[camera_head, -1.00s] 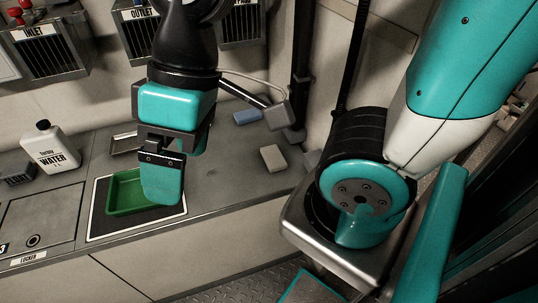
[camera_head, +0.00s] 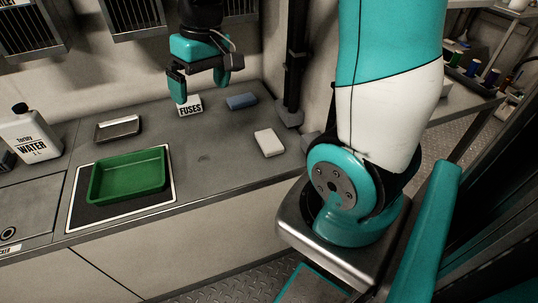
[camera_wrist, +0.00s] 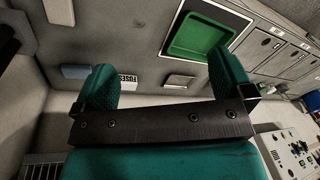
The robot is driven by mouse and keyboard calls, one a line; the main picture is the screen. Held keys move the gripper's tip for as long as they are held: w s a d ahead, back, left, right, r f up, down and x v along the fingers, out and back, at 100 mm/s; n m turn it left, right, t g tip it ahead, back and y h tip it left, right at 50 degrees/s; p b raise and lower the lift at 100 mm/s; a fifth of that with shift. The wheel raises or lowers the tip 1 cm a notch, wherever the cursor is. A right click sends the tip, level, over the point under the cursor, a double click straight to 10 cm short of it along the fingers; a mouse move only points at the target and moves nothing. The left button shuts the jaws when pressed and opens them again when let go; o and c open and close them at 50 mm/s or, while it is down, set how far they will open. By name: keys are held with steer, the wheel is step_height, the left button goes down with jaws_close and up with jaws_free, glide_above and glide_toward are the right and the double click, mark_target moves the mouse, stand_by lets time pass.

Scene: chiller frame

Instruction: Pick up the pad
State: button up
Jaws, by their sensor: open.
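Two small blocks on the grey counter look like pads, and I cannot tell which one is the task's pad. A pale grey-white block (camera_head: 269,142) lies near the counter's right end; it also shows at the top of the wrist view (camera_wrist: 60,12). A blue block (camera_head: 241,101) lies further back, near the wall; it also shows left of the fingers in the wrist view (camera_wrist: 75,71). My gripper (camera_head: 201,92) is open and empty above the back of the counter, left of both blocks. Its two teal fingers stand apart in the wrist view (camera_wrist: 163,70).
A white FUSES box (camera_head: 190,107) is close by my gripper in the picture. A green tray (camera_head: 128,176) sits on a dark mat, with a small metal tray (camera_head: 118,128) behind it. A WATER bottle (camera_head: 30,135) stands at left. The counter's middle is clear.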

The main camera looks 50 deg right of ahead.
steer(key=w+d+f+m+h+b, duration=0.1)
steer(key=d+f+m+b, duration=0.1)
steer(key=d+f, duration=0.4)
steer(key=w+d+f+m+b, duration=0.1)
steer(key=d+f+m, duration=0.15)
steer(key=d, duration=0.55)
steer(key=m+g+b, duration=0.1)
steer(key=m+b, duration=0.1)
steer(key=b, duration=0.1)
glide_above(269, 139)
steer(key=shift+h, duration=0.3)
steer(key=f, duration=1.5)
steer(key=shift+w+a+f, duration=0.1)
steer(key=shift+w+f, duration=0.1)
steer(key=shift+f, duration=0.15)
steer(key=f, duration=0.2)
steer(key=f+b, duration=0.1)
steer(key=f, duration=0.2)
steer(key=shift+s+f, duration=0.2)
steer(key=shift+f, duration=0.15)
steer(key=shift+n, duration=0.25)
steer(key=c, duration=1.1)
steer(key=shift+r, duration=0.15)
step_height(269, 139, up, 20)
steer(key=p, duration=0.3)
